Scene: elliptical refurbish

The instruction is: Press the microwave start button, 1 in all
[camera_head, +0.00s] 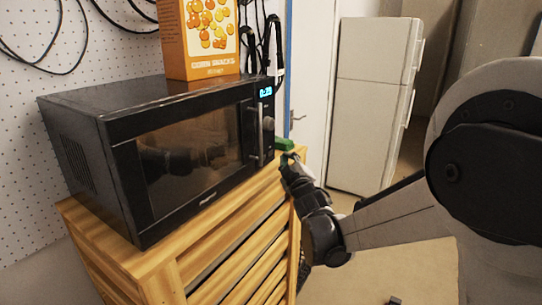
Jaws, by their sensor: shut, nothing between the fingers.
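A black microwave (90,110) stands on a slatted wooden cabinet, its door facing me and to the right. Its control panel is at the right end of the front, with a lit blue display (265,92) at the top. The start button is too small to make out. My gripper (287,160) is shut and empty, just to the right of and below the control panel, near the cabinet's top right edge. I cannot tell whether it touches the microwave. My arm comes in from the right.
An orange corn snacks box (208,40) stands on top of the microwave. A green object (284,144) lies on the wooden cabinet (160,265) beside the gripper. Black cables hang on the pegboard wall behind. A white fridge (375,100) stands farther back, with open floor before it.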

